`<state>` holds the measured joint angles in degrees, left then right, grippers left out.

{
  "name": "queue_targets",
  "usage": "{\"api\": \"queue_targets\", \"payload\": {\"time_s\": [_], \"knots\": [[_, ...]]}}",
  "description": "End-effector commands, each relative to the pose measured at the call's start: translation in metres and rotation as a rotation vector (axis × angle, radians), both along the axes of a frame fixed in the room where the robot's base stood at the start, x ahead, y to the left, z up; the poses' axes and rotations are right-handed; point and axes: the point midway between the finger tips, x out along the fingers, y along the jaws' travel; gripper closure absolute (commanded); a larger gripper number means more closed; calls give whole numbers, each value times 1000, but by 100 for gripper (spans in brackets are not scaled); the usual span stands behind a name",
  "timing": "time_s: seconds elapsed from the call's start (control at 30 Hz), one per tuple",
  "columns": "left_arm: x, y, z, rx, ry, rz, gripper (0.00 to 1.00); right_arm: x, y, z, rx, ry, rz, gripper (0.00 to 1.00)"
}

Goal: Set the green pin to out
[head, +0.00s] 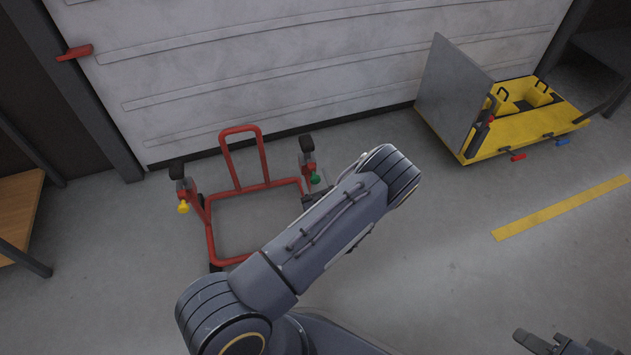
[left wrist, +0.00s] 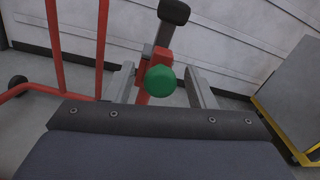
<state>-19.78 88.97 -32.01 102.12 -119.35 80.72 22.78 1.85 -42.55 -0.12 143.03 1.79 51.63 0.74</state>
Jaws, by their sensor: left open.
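The green pin (head: 315,178) has a round knob on the right post of a red wheel-stand frame (head: 211,233). In the left wrist view the green knob (left wrist: 160,81) faces the camera, in front of a red and grey post. My left gripper (left wrist: 159,72) is open, with one grey finger on each side of the knob and gaps between. In the head view my left forearm and wrist hide most of that gripper. My right gripper (head: 566,344) is partly in view at the bottom right, cut off by the edge; its opening is unclear.
A yellow pin (head: 183,207) is on the stand's left post. A yellow lift (head: 530,130) with a raised grey panel (head: 452,90) stands at the right, with red and blue knobs at its front. A ribbed wall is behind; a wooden bench (head: 18,209) is at left.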

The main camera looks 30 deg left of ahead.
Motion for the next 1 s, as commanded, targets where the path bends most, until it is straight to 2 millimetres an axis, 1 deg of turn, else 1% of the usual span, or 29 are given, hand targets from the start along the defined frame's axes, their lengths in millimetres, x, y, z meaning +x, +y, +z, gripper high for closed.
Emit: {"api": "queue_targets", "payload": {"time_s": [0.17, 0.2, 0.57, 0.77, 0.93, 1.0], "knots": [[0, 0, 0, 0, 0, 0, 50, 0, 0, 0, 0, 0, 0, 64], [0, 0, 0, 0, 0, 0, 52, 0, 0, 0, 0, 0, 0, 64], [0, 0, 0, 0, 0, 0, 100, 0, 0, 0, 0, 0, 0, 64], [-1, -2, 0, -1, 1, -1, 100, 0, 0, 1, 0, 0, 0, 64], [-15, -17, 1, -1, 2, -5, 100, 0, 0, 6, 0, 0, 0, 64], [-20, -21, 1, -1, 2, -1, 100, 0, 0, 7, 0, 0, 0, 64]]}}
